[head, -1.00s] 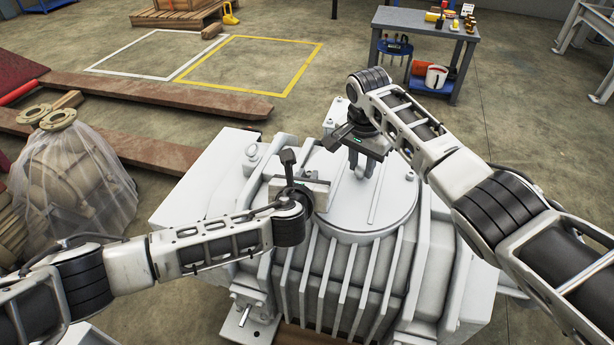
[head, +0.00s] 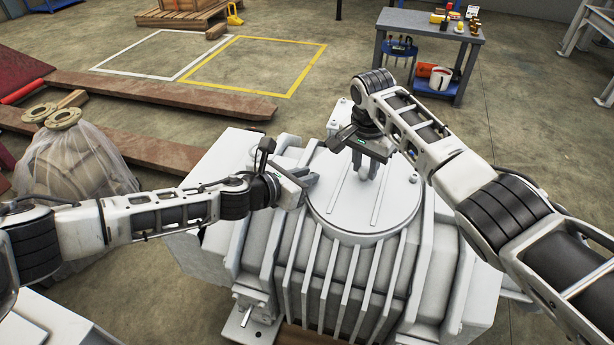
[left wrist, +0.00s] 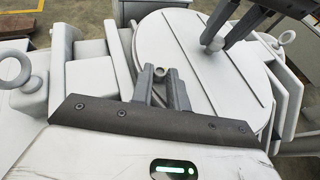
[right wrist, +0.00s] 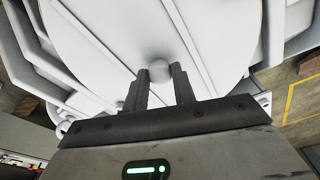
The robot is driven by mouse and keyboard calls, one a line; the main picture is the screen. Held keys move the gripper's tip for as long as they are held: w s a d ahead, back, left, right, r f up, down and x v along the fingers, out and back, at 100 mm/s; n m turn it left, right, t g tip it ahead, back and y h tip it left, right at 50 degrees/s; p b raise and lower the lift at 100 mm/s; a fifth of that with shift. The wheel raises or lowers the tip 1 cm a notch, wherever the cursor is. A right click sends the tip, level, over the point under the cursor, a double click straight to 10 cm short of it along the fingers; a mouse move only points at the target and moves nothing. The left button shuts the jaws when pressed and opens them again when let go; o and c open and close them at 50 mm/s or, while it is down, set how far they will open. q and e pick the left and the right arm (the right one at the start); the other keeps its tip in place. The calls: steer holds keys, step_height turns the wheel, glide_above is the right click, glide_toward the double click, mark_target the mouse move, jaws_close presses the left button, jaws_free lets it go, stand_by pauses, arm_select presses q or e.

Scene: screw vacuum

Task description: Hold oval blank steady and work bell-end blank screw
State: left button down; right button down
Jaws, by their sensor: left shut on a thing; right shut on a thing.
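The round pale cover plate (head: 345,222), with two raised ribs, lies on top of the grey-white machine. I take it to be the oval blank. My right gripper (head: 366,168) points down and is shut on a small round knob (right wrist: 160,71) on the plate. My left gripper (head: 311,181) is at the plate's left edge, pointing right. In the left wrist view its fingers are shut on a small screw-like piece with a hollow round end (left wrist: 160,72), apparently the bell-end blank screw. Its lower part is hidden by the fingers.
The ribbed machine body (head: 300,262) fills the space below both arms. A lifting eye (left wrist: 18,70) stands at its edge. Wrapped parts (head: 75,165) stand at left, and a workbench (head: 428,35) at the back right. Open floor lies behind.

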arm_select(q)
steer(key=m+g+h, duration=0.2)
steer(key=shift+w+a+m+g, duration=0.2)
steer(key=shift+w+m+g, duration=0.1)
steer(key=shift+w+m, duration=0.1)
steer(key=m+g+h, duration=0.1)
steer(key=m+g, duration=0.2)
steer(key=shift+w+a+r+m+g+h, duration=0.1)
steer(key=shift+w+r+m+g+h, duration=0.05)
steer(key=shift+w+m+g+h, duration=0.25)
steer(key=shift+g, duration=0.4)
steer(key=shift+s+m, duration=0.2)
steer(key=shift+m, duration=0.2)
steer(key=c, duration=1.3)
jaws_free()
steer(key=shift+c, duration=0.2)
